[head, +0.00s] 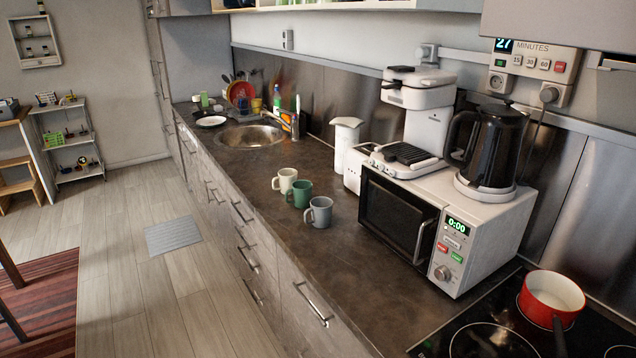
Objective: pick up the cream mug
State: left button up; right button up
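The cream mug (285,181) stands upright on the dark countertop (262,213), the farthest of three mugs in a short row. A green mug (300,194) stands right beside it, nearer to me, and a grey mug (319,212) is nearest. The cream mug's handle points left in the head view. Neither of my grippers shows in the head view.
A white microwave (460,240) with a black kettle (490,150) on top stands to the right of the mugs. A red pot (551,299) sits on the cooktop at the lower right. A sink (252,136) lies farther back. The counter in front of the mugs is clear.

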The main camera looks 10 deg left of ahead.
aim_at(285, 183)
jog(key=i+j+z, duration=0.15)
jog(key=j+z, duration=0.15)
jog(key=i+j+z, duration=0.15)
jog(key=j+z, duration=0.15)
jog(key=j, duration=0.2)
jog(key=i+j+z, duration=0.15)
jog(key=j, duration=0.5)
jog(key=i+j+z, duration=0.1)
jog(key=j, duration=0.55)
jog(key=i+j+z, duration=0.15)
jog(key=j, duration=0.5)
jog(key=i+j, duration=0.1)
jog(key=j, duration=0.85)
jog(key=i+j, duration=0.1)
jog(key=j, duration=1.8)
jog(key=i+z, duration=0.05)
jog(key=i, duration=0.05)
